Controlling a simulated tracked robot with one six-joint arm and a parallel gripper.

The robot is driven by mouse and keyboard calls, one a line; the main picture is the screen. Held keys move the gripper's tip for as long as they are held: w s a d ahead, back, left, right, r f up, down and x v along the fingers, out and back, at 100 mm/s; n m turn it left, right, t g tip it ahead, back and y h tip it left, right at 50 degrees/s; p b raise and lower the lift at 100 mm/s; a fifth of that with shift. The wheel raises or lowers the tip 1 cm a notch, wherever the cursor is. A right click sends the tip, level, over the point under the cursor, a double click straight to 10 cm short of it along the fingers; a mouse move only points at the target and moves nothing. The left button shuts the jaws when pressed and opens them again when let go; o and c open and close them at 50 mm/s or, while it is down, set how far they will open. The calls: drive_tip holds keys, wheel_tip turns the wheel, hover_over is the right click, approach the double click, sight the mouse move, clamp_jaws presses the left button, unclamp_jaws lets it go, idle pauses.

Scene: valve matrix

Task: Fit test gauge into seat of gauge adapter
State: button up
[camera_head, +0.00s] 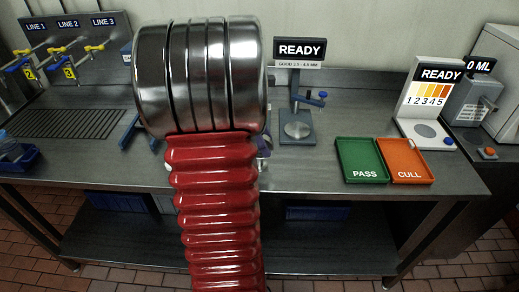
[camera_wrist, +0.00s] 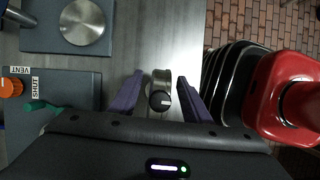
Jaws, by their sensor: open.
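In the wrist view my gripper (camera_wrist: 160,77) has its two purple fingers apart. A small round metal piece with a dark knob (camera_wrist: 160,98) lies between them, with a gap visible on each side; it looks like the test gauge, but I cannot be sure. To the left is a grey block (camera_wrist: 68,88) with VENT and SHUT labels, an orange knob and a green lever; I cannot tell whether it is the gauge adapter. No seat can be made out.
A READY stand (camera_head: 297,128) with a round steel plate is behind and right of my arm. A green PASS tray (camera_head: 361,176) and orange CULL tray (camera_head: 409,177) lie at right. Line valves (camera_head: 65,65) are at far left. The bench before the drain grille (camera_head: 70,123) looks clear.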

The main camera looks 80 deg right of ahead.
clamp_jaws()
idle(0.5)
